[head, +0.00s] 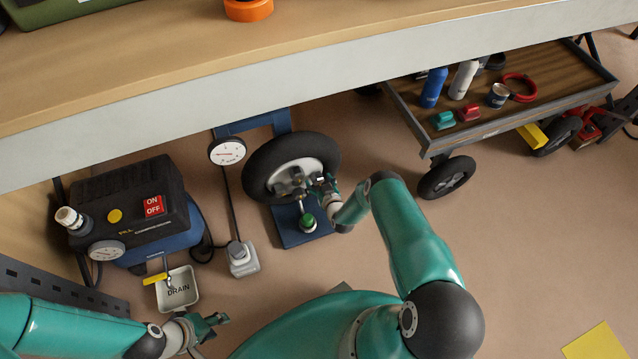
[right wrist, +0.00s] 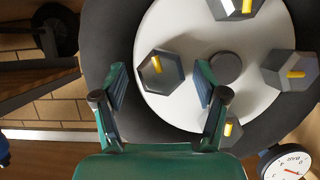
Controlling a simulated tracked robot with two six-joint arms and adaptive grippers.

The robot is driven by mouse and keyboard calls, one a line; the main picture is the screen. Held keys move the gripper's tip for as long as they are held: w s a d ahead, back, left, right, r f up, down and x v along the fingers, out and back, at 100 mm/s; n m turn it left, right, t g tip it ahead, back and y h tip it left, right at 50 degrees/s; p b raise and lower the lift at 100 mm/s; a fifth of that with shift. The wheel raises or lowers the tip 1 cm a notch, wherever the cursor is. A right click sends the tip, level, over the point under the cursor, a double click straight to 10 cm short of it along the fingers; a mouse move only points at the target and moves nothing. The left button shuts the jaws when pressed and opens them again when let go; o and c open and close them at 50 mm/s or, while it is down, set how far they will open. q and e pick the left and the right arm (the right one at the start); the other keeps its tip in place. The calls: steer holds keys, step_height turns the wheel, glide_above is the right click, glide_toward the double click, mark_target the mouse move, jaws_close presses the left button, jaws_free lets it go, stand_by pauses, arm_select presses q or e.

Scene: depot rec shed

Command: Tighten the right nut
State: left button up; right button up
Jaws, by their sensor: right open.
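A wheel with a black tyre (head: 262,170) stands upright on a blue stand (head: 290,232). In the right wrist view its pale hub (right wrist: 190,30) carries several dark hexagonal nuts with yellow marks around a grey centre cap (right wrist: 225,67). My right gripper (head: 320,187) is at the right side of the hub. In the right wrist view its open fingers (right wrist: 161,82) stand either side of the nut (right wrist: 152,72) on the side away from the gauge; I cannot tell whether they touch it. My left gripper (head: 208,331) is low at left near the drain tray, fingers apart and empty.
A round gauge (head: 227,151) stands left of the wheel. A compressor (head: 130,205) and a drain tray (head: 180,297) are further left. A bench (head: 250,72) overhangs behind. A cart (head: 430,147) with bottles is at right. The floor at lower right is mostly clear.

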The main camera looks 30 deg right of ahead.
steer(key=shift+w+f, duration=0.1)
steer(key=shift+w, duration=0.1)
steer(key=c, duration=1.1)
steer(key=shift+f+m+y+b, duration=0.2)
steer(key=shift+m+y+b, duration=0.45)
steer(key=shift+b, duration=0.7)
steer(key=shift+c, duration=0.2)
steer(key=m+t+y+b, duration=0.1)
steer(key=m+b, duration=0.2)
steer(key=b, duration=0.3)
steer(key=m+t+y+b, duration=0.1)
steer(key=m+y+b, duration=0.1)
steer(key=m+b, duration=0.2)
steer(key=d+m+t+y+b, duration=0.1)
steer(key=m+b, duration=0.3)
steer(key=b, duration=0.4)
steer(key=shift+s+f+t+y, duration=0.1)
steer(key=shift+f+t+y, duration=0.25)
steer(key=shift+t, duration=0.15)
steer(key=shift+r+m+t+b, duration=0.1)
steer(key=shift+m+t+b, duration=0.4)
steer(key=shift+m+b, duration=0.5)
steer(key=shift+m+t, duration=0.3)
steer(key=shift+m, duration=0.75)
